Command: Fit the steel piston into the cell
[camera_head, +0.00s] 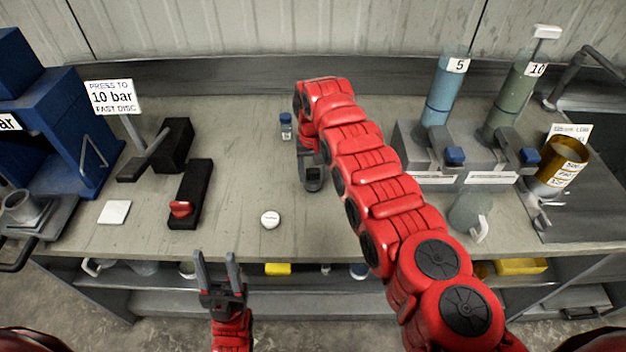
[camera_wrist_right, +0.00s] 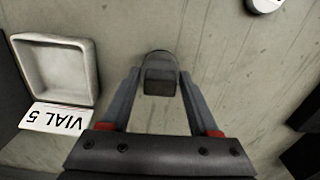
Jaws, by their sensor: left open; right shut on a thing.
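My right gripper (camera_wrist_right: 160,90) is shut on a small dark grey piece with a rounded end (camera_wrist_right: 160,72); it looks like the steel piston, though the fingers hide part of it. In the head view the right gripper (camera_head: 312,183) is over the middle of the bench, partly covered by my red arm. My left gripper (camera_head: 216,258) is open and empty, in front of the bench's front edge. A grey metal cup (camera_head: 22,206) stands by the blue press at the far left; I cannot tell whether it is the cell.
A white tray (camera_wrist_right: 90,70) labelled VIAL 5 is beside the right gripper. A white round piece (camera_head: 270,220), a black block with a red knob (camera_head: 190,190), a white square (camera_head: 114,212) and a blue-capped vial (camera_head: 286,128) stand on the bench. Dispensers (camera_head: 445,95) are at the right.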

